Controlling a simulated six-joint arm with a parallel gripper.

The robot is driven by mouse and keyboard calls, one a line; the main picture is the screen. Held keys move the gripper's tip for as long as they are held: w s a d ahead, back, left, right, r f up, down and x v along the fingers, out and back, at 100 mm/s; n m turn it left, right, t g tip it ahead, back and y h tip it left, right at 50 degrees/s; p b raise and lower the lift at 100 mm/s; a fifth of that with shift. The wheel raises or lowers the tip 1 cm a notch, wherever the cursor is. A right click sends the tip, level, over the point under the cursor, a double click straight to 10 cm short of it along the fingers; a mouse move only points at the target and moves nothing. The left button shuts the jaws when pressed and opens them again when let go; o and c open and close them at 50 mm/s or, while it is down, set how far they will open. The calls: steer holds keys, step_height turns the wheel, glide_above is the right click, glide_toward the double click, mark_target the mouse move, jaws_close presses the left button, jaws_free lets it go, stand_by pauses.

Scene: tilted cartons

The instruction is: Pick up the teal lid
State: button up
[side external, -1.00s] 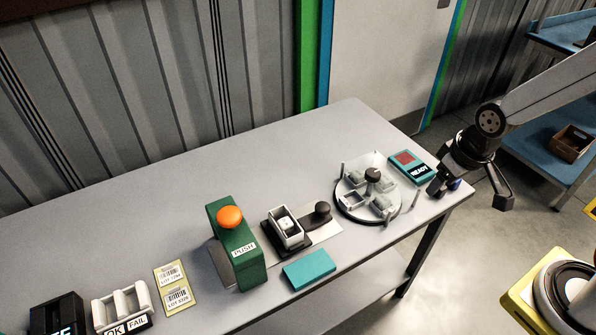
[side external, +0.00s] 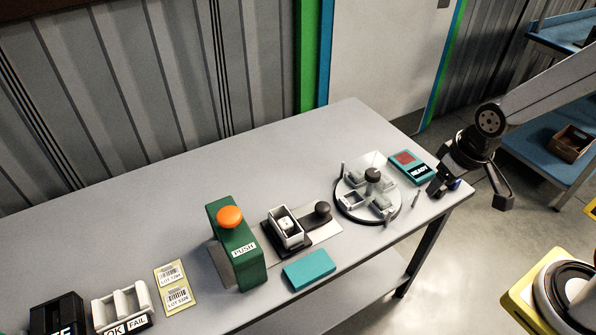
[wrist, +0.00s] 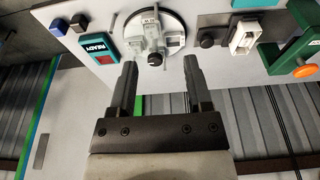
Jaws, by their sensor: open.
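The teal lid (side external: 308,269) is a flat teal block lying on the table near its front edge, in front of the black base with the white box. In the wrist view only a part of the teal lid (wrist: 257,3) shows at the top edge. My gripper (side external: 470,192) is open at the table's right end, well to the right of the lid. In the wrist view my gripper (wrist: 160,64) has its two fingers apart with nothing held between them.
A round turntable (side external: 376,214) with fixtures and a teal-framed READY box (side external: 412,170) stand between my gripper and the lid. A green stand with an orange button (side external: 229,217) is left of the lid. The table's back is clear.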

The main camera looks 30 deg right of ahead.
steer(key=o, duration=0.5)
steer(key=w+a+f+n+g, duration=0.1)
steer(key=w+a+f+n, duration=0.2)
steer(key=a+f+n, duration=0.2)
steer(key=w+a+f+n+y, duration=0.1)
steer(key=w+a+f+n, duration=0.2)
steer(key=a+f+n, duration=0.3)
steer(key=w+a+f+n+g, duration=0.1)
steer(key=w+a+f+n, duration=0.2)
steer(key=a, duration=0.8)
steer(key=shift+w+f+n+g, duration=0.1)
steer(key=shift+f+n+g, duration=0.05)
steer(key=shift+f+n, duration=0.7)
steer(key=shift+w+f+n+g, duration=0.15)
steer(key=shift+f+n, duration=0.4)
steer(key=shift+n, duration=0.6)
steer(key=shift+f, duration=0.1)
